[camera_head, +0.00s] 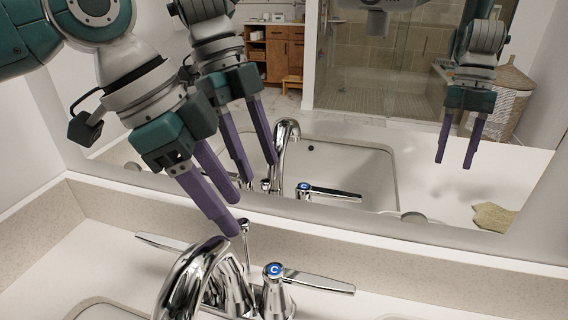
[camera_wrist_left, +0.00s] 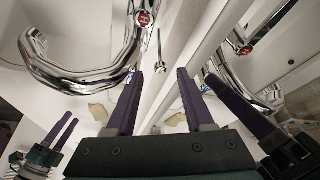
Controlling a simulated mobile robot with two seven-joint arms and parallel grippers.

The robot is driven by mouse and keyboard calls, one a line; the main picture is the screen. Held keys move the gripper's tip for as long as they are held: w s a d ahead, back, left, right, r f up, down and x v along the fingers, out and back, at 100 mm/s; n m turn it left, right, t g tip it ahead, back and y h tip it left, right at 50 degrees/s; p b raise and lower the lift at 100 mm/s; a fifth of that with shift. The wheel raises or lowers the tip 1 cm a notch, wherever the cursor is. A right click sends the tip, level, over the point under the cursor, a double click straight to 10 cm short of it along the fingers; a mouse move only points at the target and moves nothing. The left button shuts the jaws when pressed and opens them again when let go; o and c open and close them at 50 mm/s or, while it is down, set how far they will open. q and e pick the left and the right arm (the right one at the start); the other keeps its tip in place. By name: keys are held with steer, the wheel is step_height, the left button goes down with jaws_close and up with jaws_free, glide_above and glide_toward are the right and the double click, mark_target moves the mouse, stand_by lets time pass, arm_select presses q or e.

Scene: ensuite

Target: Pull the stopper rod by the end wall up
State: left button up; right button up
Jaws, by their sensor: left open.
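The stopper rod (camera_head: 245,243) is a thin chrome rod with a small knob, upright behind the faucet (camera_head: 200,275) and near the mirror. My left gripper (camera_head: 230,208) is open and empty, its purple fingertips just above the rod's knob. In the left wrist view the rod (camera_wrist_left: 159,50) shows beyond and between the fingertips of my left gripper (camera_wrist_left: 159,74), apart from both. My right gripper (camera_wrist_left: 68,130) shows at the lower left of that view, fingers parted and empty. In the head view it appears only as a reflection at the right.
The chrome faucet's spout and its handles, one marked C (camera_head: 275,270), stand close around the rod. The backsplash (camera_head: 330,240) and mirror (camera_head: 350,180) are just behind. The end wall (camera_head: 35,150) is at the left.

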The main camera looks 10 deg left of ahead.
mark_target(246, 250)
arm_select(q)
steer(key=shift+x, duration=1.25)
jaws_close()
steer(key=shift+r, duration=0.1)
stand_by(0.4)
